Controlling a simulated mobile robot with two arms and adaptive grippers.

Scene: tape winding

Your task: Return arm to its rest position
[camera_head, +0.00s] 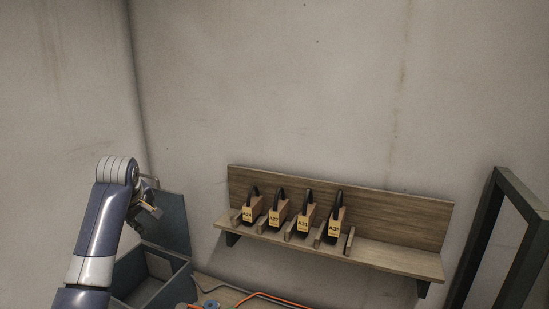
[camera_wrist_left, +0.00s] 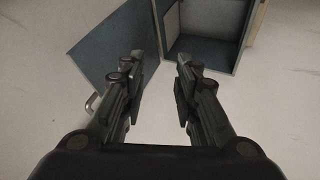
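My left arm comes in from the lower left in the head view, with its gripper (camera_head: 147,212) in front of an open dark blue-grey box (camera_head: 150,284). In the left wrist view the left gripper (camera_wrist_left: 160,82) has its two fingers apart with nothing between them. The box (camera_wrist_left: 207,52) and its opened lid (camera_wrist_left: 105,55) show beyond the fingertips, apart from them. My right gripper is not in view.
A dark frame (camera_head: 495,215) stands at the right. Orange and grey cables (camera_head: 262,295) lie on the surface below. The wall area above is clear.

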